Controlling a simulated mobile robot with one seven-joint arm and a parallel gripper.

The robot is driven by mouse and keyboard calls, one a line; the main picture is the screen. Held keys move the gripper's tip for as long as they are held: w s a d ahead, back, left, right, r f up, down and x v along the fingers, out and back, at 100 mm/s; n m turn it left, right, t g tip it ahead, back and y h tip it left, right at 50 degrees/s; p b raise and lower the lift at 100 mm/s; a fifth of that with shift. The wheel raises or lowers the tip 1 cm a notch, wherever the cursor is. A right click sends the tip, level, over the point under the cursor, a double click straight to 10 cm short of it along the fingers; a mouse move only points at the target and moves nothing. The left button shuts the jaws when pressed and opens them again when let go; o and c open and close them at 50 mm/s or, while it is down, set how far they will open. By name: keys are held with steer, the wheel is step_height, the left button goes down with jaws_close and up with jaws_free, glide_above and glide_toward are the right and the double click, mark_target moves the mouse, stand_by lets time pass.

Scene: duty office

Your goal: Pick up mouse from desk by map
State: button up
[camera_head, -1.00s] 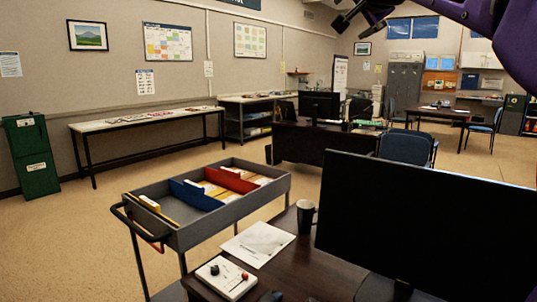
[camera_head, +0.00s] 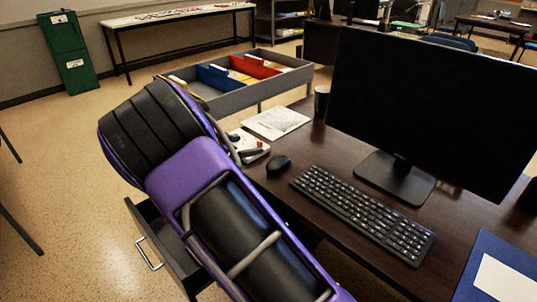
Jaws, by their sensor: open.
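A small black mouse (camera_head: 279,164) lies on the dark wooden desk (camera_head: 300,215), just left of the keyboard's far-left end. A white sheet with a faint grey print (camera_head: 275,123) lies beyond it on the desk; I cannot tell whether it is a map. My purple and black arm fills the lower left and middle, left of the mouse. The mouse itself is not covered.
A black keyboard (camera_head: 363,212) and a large monitor (camera_head: 425,105) stand right of the mouse. A dark cup (camera_head: 321,101), a partly hidden white board (camera_head: 247,142), and a blue folder (camera_head: 490,270) are on the desk. A grey file trolley (camera_head: 290,86) stands behind. An open drawer (camera_head: 165,250) juts out left.

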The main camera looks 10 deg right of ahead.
glide_toward(274, 163)
steer(key=shift+n, duration=0.3)
steer(key=x, duration=0.7)
steer(key=shift+a+f, duration=0.25)
steer(key=shift+d+r+b+x, duration=0.1)
steer(key=shift+b+x, duration=0.05)
steer(key=shift+x, duration=1.4)
steer(key=shift+d+r+b+x, duration=0.1)
steer(key=shift+r+b+x, duration=0.05)
steer(key=shift+x, duration=1.4)
steer(key=shift+s, duration=0.1)
steer(key=c, duration=1.3)
steer(key=shift+r, duration=0.15)
